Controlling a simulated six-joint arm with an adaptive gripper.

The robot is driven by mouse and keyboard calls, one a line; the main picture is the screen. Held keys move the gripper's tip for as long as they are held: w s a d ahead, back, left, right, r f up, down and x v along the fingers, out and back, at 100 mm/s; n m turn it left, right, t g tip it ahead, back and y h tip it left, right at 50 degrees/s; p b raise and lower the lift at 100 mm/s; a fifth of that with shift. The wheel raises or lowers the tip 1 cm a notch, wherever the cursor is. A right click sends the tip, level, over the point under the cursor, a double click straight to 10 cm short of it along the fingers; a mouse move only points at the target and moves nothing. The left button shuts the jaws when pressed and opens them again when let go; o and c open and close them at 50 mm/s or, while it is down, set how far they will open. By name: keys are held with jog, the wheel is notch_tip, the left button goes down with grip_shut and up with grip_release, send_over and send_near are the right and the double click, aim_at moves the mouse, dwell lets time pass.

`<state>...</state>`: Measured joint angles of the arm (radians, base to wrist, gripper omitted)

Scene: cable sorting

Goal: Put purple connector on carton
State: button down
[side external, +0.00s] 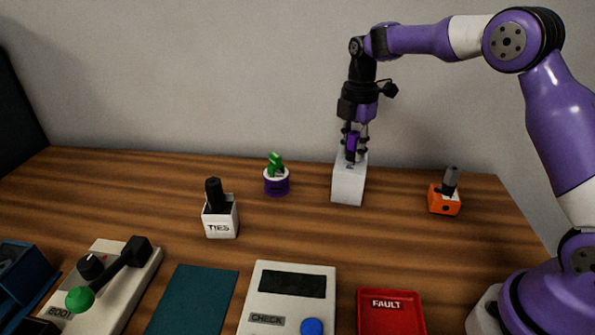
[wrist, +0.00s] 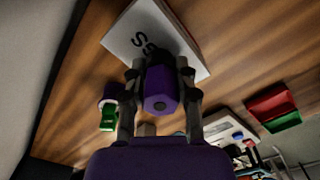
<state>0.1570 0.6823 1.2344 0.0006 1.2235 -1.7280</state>
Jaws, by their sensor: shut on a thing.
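The purple connector (side external: 352,143) is held upright between the fingers of my gripper (side external: 354,137), which is shut on it. It also shows in the wrist view (wrist: 160,91), with a finger on each side. The carton is a white box (side external: 348,188) standing on the table directly below my gripper. In the wrist view the carton (wrist: 124,38) shows dark lettering behind the connector. The connector's lower end is at the carton's top; I cannot tell whether it touches.
A purple pot (side external: 277,187) with a green piece stands left of the carton. A white TIES box (side external: 221,224) is further left, an orange block (side external: 443,204) right. In front are a CHECK device (side external: 257,296), a red FAULT tray (side external: 391,318) and a teal mat (side external: 190,300).

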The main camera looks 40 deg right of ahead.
aim_at(355, 133)
jog(key=c, duration=0.6)
grip_release()
jog(key=shift+f, duration=0.1)
notch_tip(355, 133, up, 12)
jog(key=shift+f, duration=0.25)
jog(key=shift+s+a+r, duration=0.15)
jog(key=shift+r, duration=0.45)
jog(key=s+a+r+m+t, duration=0.3)
jog(key=s+m, duration=0.5)
jog(key=s+a+f+m+t, duration=0.1)
jog(key=s+f+m, duration=0.1)
jog(key=s+m, duration=0.1)
jog(key=s+a+f+m, duration=0.1)
jog(key=s+f+m, duration=0.1)
jog(key=s+m, duration=0.1)
jog(key=s+a+f+m+t, duration=0.1)
jog(key=s+f+m, duration=0.1)
jog(key=s+m, duration=0.2)
jog(key=shift+s+f+t, duration=0.3)
jog(key=shift+s+f, duration=0.1)
jog(key=shift+s, duration=0.45)
